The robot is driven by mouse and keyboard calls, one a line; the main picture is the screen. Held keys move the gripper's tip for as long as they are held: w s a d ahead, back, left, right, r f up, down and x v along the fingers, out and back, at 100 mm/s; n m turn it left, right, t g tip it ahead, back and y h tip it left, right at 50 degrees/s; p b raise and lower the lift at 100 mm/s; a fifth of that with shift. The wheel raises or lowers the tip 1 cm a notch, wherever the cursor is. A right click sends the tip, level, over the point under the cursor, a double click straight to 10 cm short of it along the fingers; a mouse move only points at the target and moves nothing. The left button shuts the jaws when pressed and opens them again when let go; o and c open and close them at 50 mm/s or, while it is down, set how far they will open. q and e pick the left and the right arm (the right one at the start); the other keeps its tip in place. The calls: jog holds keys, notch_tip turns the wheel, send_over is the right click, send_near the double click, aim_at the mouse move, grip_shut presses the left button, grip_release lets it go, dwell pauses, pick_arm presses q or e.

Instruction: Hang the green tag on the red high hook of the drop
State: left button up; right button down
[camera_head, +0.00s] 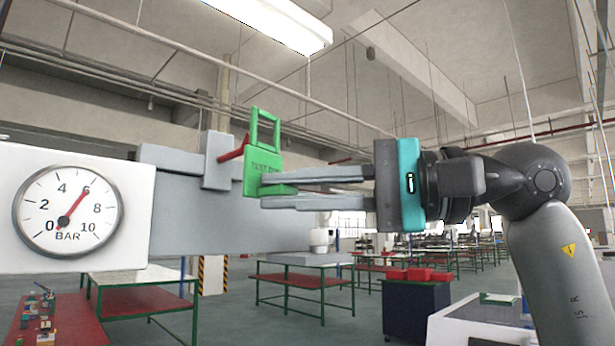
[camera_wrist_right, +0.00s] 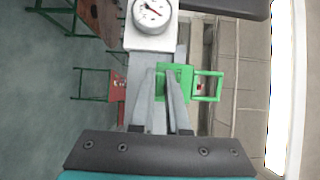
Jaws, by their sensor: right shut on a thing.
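The green tag (camera_head: 262,158) has a flat lettered body and an open rectangular loop on top. My right gripper (camera_head: 265,192) is shut on its lower body and holds it upright. The red hook (camera_head: 234,152) sticks out from a grey block (camera_head: 216,165) on the grey drop. In the head view its tip meets the tag's left edge at the base of the loop. In the right wrist view the tag (camera_wrist_right: 182,72) lies at the fingertips, and a small reddish spot shows inside its loop. I cannot tell whether the hook passes through the loop. My left gripper is out of view.
A white panel with a round pressure gauge (camera_head: 67,211) stands left of the drop. Green-framed tables (camera_head: 305,278) and a dark cabinet with red bins (camera_head: 417,274) stand farther back. The air above the tag is clear nearby.

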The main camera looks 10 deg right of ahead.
jog(key=w+a+f+p, duration=0.1)
jog(key=w+a+f, duration=0.1)
jog(key=w+a, duration=0.2)
jog(key=shift+w+a, duration=0.25)
jog(key=shift+w, duration=0.8)
jog(key=c, duration=0.8)
grip_release()
jog(key=shift+d, duration=0.1)
